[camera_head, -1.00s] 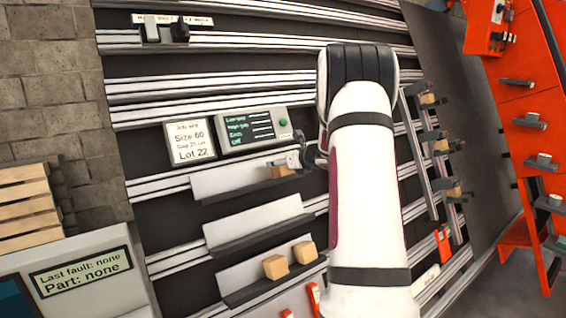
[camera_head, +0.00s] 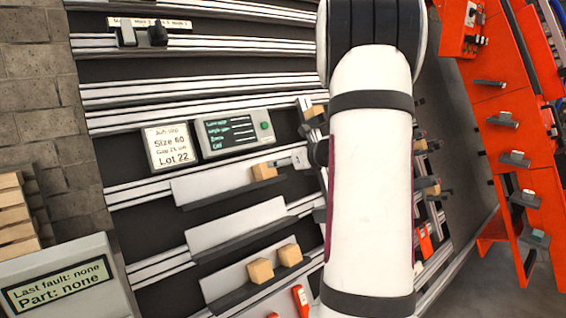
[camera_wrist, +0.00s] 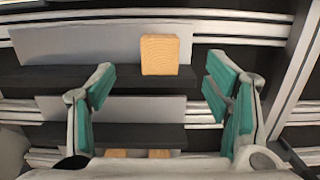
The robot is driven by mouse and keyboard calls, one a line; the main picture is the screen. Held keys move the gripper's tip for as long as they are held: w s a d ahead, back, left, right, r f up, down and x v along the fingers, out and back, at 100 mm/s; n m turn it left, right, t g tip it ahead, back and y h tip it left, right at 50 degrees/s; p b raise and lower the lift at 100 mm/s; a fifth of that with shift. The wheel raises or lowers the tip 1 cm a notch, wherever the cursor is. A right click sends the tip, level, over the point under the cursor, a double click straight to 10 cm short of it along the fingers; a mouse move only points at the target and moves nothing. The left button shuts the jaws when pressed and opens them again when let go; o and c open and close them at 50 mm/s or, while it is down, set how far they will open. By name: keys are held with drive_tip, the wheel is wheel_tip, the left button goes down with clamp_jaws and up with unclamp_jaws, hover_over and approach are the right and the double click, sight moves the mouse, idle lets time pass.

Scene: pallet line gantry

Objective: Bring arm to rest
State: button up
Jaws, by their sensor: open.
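My gripper (camera_wrist: 158,95) shows in the wrist view with its two teal-padded fingers spread wide and nothing between them. A wooden block (camera_wrist: 160,55) stands on the upper dark ledge (camera_wrist: 50,76) beyond the fingertips, apart from them. In the head view my white arm fills the middle right and hides part of the rack. The gripper's end shows only partly there, beside the block on the top shelf (camera_head: 225,183). That block also shows in the head view (camera_head: 263,172).
Two more blocks (camera_head: 261,270) (camera_head: 290,254) sit on the lowest shelf, and the middle shelf (camera_head: 240,226) is empty. A job card (camera_head: 170,147) and a panel with a green button (camera_head: 235,133) are mounted above. An orange frame (camera_head: 510,140) stands at right.

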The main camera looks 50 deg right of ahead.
idle(0.4)
drive_tip(key=s+a+r+n+g+y, duration=0.15)
drive_tip(key=a+n+y, duration=0.25)
drive_tip(key=a+n, duration=0.9)
drive_tip(key=a+r+n+g+y, duration=0.3)
drive_tip(key=a+n, duration=0.2)
drive_tip(key=a, duration=1.6)
drive_tip(key=s+a+f+n+g, duration=0.2)
drive_tip(key=s+a+n+g, duration=0.1)
drive_tip(key=s+a+n, duration=0.75)
drive_tip(key=s+f+n+g+h, duration=0.1)
drive_tip(key=s+n+h, duration=0.3)
drive_tip(key=s+n, duration=0.6)
drive_tip(key=shift+s+f, duration=0.75)
drive_tip(key=shift+s, duration=0.1)
drive_tip(key=shift+a, duration=0.1)
